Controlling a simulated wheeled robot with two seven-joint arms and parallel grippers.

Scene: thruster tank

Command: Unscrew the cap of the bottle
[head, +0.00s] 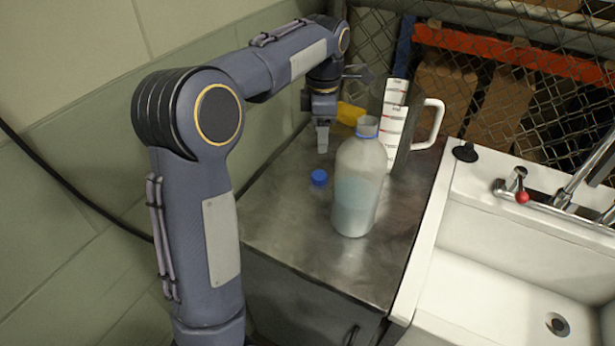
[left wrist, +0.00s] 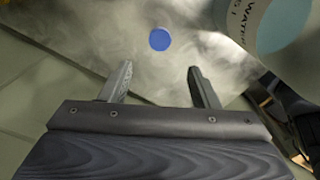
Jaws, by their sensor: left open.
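A translucent white bottle (head: 357,190) with a blue-grey label stands upright on a metal counter, its neck open with no cap on it. A blue cap (head: 319,177) lies on the counter to the left of the bottle. My left gripper (head: 322,138) is above the counter behind the cap, open and empty. In the left wrist view, my left gripper (left wrist: 158,85) has its two fingers spread apart. The blue cap (left wrist: 160,39) lies beyond the fingertips, and part of the bottle (left wrist: 270,30) shows at the upper right. My right gripper is not in view.
The metal counter (head: 285,225) is clear in front of the cap. A measuring jug (head: 402,125) stands close behind the bottle, with a yellow object (head: 350,113) beside it. A white sink (head: 480,275) with a faucet is at the right. A mesh fence is behind.

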